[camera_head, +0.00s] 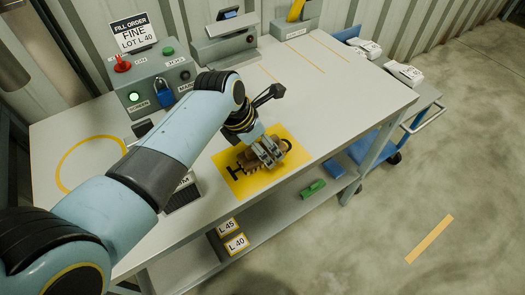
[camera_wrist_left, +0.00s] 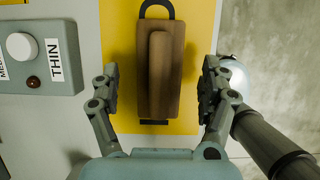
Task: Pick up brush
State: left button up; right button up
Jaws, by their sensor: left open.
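The brush, a brown wooden block with a raised wooden handle and a dark loop at one end, lies on a yellow rectangle (camera_head: 233,184) on the table. In the left wrist view the brush (camera_wrist_left: 160,72) is upright in the picture, on the yellow area (camera_wrist_left: 203,30). My left gripper (camera_head: 268,152) is over the brush in the head view and hides part of it. In the left wrist view its open fingers (camera_wrist_left: 158,90) stand one on each side of the brush, with a gap on both sides. My right gripper is not in view.
A control box (camera_head: 160,85) with a lever, buttons and a blue padlock stands at the table's back left, under a "FINE LOT L 40" sign (camera_head: 133,33). A box labelled THIN (camera_wrist_left: 35,45) is left of the brush. A blue cart (camera_head: 372,140) stands at right.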

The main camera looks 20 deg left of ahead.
pick_arm(q)
jog(key=shift+w+f, duration=0.15)
jog(key=shift+f, duration=0.2)
jog(key=c, duration=1.2)
jog(key=shift+c, duration=0.8)
jog(key=shift+r, duration=0.15)
